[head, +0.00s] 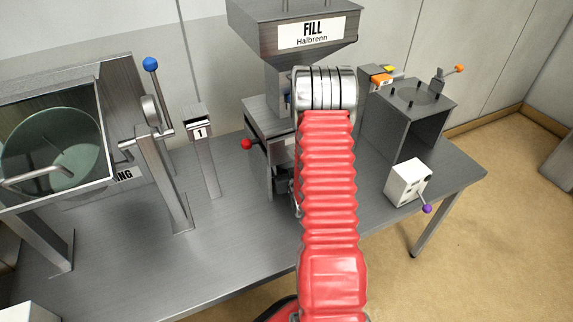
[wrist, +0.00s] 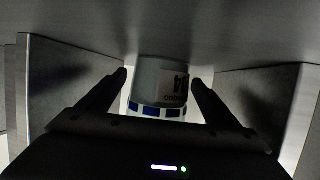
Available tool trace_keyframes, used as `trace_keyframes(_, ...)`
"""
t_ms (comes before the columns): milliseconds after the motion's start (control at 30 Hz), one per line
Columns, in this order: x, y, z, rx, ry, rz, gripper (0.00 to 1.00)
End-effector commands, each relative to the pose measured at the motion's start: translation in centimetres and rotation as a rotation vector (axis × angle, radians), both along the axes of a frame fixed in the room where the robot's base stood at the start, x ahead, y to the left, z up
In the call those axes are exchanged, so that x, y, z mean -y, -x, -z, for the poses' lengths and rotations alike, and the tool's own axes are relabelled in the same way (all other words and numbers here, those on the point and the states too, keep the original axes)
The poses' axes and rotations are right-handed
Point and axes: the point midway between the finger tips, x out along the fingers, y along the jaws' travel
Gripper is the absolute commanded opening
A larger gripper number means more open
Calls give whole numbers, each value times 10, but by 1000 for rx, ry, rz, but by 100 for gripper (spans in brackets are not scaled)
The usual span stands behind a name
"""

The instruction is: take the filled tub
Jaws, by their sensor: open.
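In the wrist view a white tub (wrist: 160,82) with a dark-printed label and a band of blue squares stands under a grey metal surface. My gripper (wrist: 160,78) is open, with one dark finger on each side of the tub. I cannot tell whether the fingers touch it. The tub's contents do not show. In the head view my red arm reaches to the filling machine (head: 297,33), marked "FILL Halbrenn", and hides the tub and my gripper.
Metal walls (wrist: 70,75) stand close on both sides in the wrist view. On the bench (head: 240,240) are a post marked 1 (head: 203,150), a blue-knobbed lever (head: 151,65), a glass-fronted hood (head: 55,140), a metal box (head: 410,115) and a white switch box (head: 407,184). The front bench middle is clear.

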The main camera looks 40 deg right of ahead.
Motion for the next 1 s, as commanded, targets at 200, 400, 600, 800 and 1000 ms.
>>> trace_keyframes(200, 0, 0, 0, 0, 0, 0, 73)
trace_keyframes(400, 0, 0, 0, 0, 0, 0, 59)
trace_keyframes(600, 0, 0, 0, 0, 0, 1, 44)
trace_keyframes(800, 1, 0, -1, 1, 1, 1, 30)
trace_keyframes(1000, 1, 0, -1, 1, 1, 1, 28)
